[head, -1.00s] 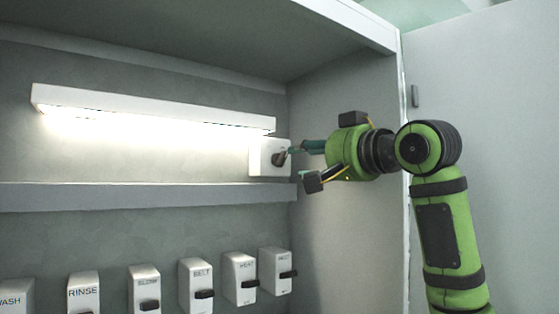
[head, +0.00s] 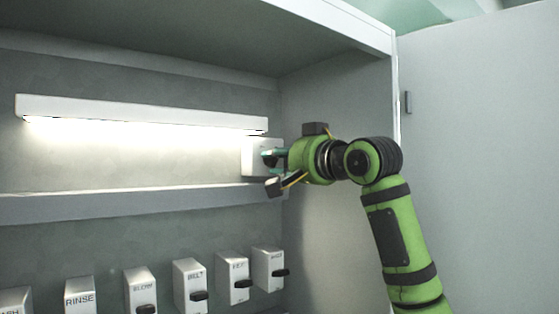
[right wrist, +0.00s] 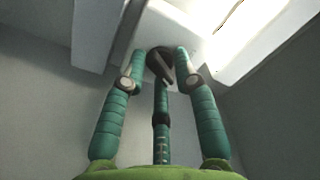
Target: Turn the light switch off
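The light switch (head: 256,160) is a pale box with a dark rotary handle on the back wall, just under the right end of the lit lamp. It also shows in the right wrist view (right wrist: 180,28), with its dark handle (right wrist: 160,63) at the box's lower edge. My right gripper (head: 274,158) is at the switch. In the right wrist view, its teal fingers (right wrist: 161,70) are spread, with one on each side of the handle and a third below. A narrow gap seems to show beside the handle; contact is hard to judge. My left gripper is not in view.
The long lamp (head: 140,114) glows above a grey ledge (head: 120,205). Below the ledge stands a row of labelled switch boxes, among them RINSE (head: 80,294) and BELT (head: 189,280). A cabinet side wall (head: 340,130) lies right of the switch.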

